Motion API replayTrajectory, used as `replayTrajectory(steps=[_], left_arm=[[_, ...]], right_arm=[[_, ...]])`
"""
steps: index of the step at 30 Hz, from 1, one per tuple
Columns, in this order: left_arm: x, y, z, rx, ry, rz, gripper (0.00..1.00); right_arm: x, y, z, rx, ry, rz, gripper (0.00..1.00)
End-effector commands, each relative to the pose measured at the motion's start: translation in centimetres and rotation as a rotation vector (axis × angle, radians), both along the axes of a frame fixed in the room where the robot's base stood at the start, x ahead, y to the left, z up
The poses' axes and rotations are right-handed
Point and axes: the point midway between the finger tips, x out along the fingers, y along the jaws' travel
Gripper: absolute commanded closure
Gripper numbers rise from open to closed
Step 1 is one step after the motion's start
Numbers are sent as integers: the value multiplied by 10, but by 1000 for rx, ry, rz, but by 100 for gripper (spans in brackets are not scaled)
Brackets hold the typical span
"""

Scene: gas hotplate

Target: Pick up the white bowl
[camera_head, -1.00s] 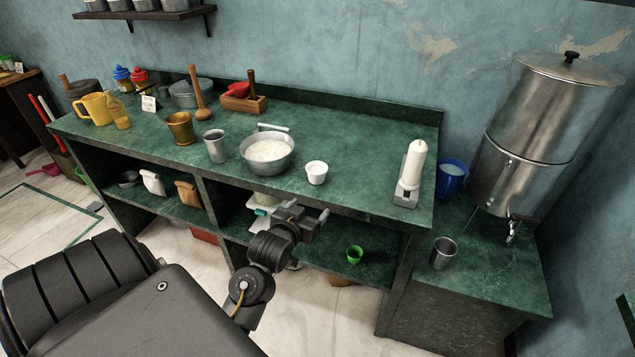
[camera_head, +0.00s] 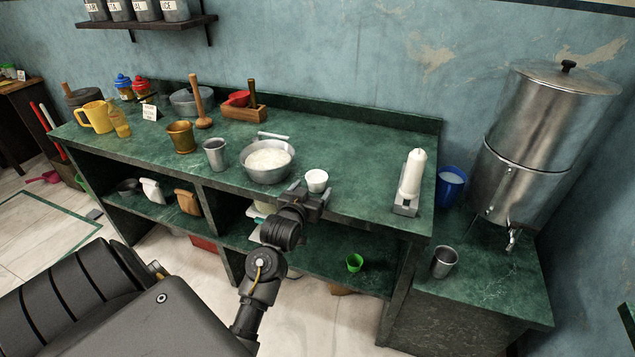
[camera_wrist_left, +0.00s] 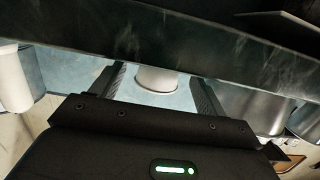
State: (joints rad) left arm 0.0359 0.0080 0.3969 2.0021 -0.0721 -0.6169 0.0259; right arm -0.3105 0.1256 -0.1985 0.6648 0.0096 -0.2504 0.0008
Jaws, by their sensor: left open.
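The small white bowl (camera_head: 317,180) stands upright near the front edge of the green counter, right of the metal bowl. My left gripper (camera_head: 308,197) is open at the counter's front edge, just in front of the white bowl and overlapping its lower part in the head view. In the left wrist view the white bowl (camera_wrist_left: 156,80) shows between the two open fingers of the left gripper (camera_wrist_left: 157,86). I cannot tell whether the fingers touch it. My right gripper is not in view.
A metal bowl of white powder (camera_head: 267,162) stands close to the left of the white bowl, with a metal cup (camera_head: 215,154) beyond it. A white bottle on a stand (camera_head: 410,182) is to the right. The green counter (camera_head: 360,160) between is clear.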

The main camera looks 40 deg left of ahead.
Motion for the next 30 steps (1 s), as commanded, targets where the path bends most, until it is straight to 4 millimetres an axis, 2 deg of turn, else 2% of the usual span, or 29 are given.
replayTrajectory(steps=[6, 9, 17, 28, 30], left_arm=[[31, 11, -5, -2, -1, -1, 25], [39, 14, -6, -1, 0, 0, 25], [41, 15, -7, 0, 0, 0, 25], [41, 15, -7, 0, 0, -1, 72], [41, 15, -7, 0, -1, -1, 73]], right_arm=[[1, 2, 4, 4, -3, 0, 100], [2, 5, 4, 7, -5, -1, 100], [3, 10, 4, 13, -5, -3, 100], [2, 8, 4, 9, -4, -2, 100], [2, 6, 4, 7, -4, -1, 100]])
